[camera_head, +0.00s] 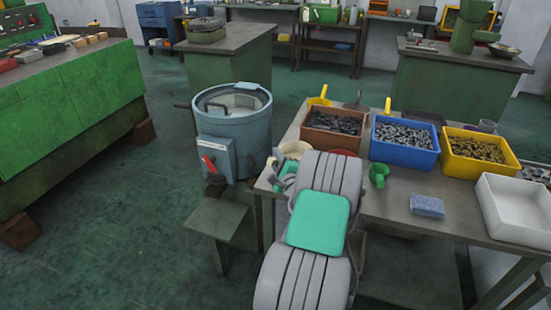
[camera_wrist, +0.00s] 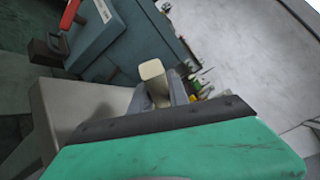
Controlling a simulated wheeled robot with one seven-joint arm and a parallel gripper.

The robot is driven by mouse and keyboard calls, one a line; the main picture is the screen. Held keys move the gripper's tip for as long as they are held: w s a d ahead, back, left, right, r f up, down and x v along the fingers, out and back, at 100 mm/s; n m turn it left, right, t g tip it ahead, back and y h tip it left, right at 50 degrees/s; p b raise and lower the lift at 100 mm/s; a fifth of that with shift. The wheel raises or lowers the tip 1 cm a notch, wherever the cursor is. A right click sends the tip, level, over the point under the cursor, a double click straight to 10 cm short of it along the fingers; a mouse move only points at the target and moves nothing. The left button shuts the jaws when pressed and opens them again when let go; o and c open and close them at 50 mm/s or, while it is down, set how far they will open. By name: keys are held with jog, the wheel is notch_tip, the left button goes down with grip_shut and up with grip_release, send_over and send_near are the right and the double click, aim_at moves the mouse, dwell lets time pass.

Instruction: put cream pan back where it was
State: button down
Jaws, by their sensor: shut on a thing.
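The cream pan (camera_head: 295,148) shows in the head view at the left end of the work table, partly hidden behind my arm. In the wrist view its cream end (camera_wrist: 152,71) stands up between my fingers. My gripper (camera_head: 280,168) is shut on it; in the wrist view the grey fingers (camera_wrist: 160,94) close around the cream piece. The rest of the pan is hidden in the wrist view, and I cannot tell whether it touches the table.
A blue-grey drum machine (camera_head: 233,130) with a red lever stands left of the table (camera_head: 395,205). Brown, blue (camera_head: 404,142) and yellow (camera_head: 478,152) bins of parts, a green scoop (camera_head: 379,174), a blue block (camera_head: 427,206) and a white tray (camera_head: 515,210) occupy the table.

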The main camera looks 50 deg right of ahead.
jog(key=c, duration=1.2)
grip_release()
jog(key=shift+s, duration=0.1)
